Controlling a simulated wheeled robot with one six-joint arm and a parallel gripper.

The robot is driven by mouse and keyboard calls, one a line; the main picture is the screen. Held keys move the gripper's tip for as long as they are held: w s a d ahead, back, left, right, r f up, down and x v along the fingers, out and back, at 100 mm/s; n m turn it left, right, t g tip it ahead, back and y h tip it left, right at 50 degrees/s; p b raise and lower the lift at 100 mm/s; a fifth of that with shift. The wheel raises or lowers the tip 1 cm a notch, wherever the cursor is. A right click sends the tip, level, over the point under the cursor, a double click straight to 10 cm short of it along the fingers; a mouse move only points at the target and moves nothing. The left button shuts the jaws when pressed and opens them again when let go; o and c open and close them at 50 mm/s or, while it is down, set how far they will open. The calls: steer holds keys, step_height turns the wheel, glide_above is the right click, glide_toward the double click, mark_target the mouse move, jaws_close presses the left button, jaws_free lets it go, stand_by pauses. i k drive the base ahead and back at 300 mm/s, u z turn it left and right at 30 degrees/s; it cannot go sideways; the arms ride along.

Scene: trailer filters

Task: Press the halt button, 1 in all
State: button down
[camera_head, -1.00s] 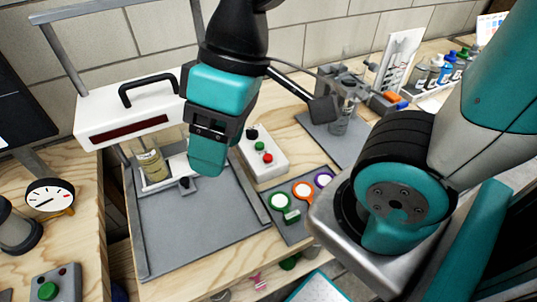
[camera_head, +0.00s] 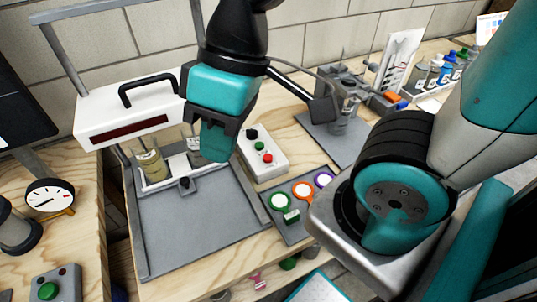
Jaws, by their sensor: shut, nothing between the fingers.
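A white control box (camera_head: 262,153) stands on the wooden bench right of my gripper. It has a red button (camera_head: 267,158) at its front end, a green button (camera_head: 259,146) behind it and a black knob (camera_head: 252,134) at the back. No label naming the halt button can be read. My gripper (camera_head: 217,150) is shut and empty, pointing down. It appears left of the white box and in front of the white machine, apart from the red button in the picture. The gripper partly covers a glass beaker.
A white machine (camera_head: 110,102) with a black handle and a grey tray (camera_head: 190,225) lie left. Coloured ring-shaped items (camera_head: 302,191) sit on a grey mat. A grey button box (camera_head: 52,290) and dial gauge (camera_head: 50,197) are at lower left. A stand (camera_head: 335,115) is behind.

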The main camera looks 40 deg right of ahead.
mark_target(267, 158)
steer(key=z, duration=0.55)
steer(key=k, duration=1.3)
steer(key=i, duration=0.75)
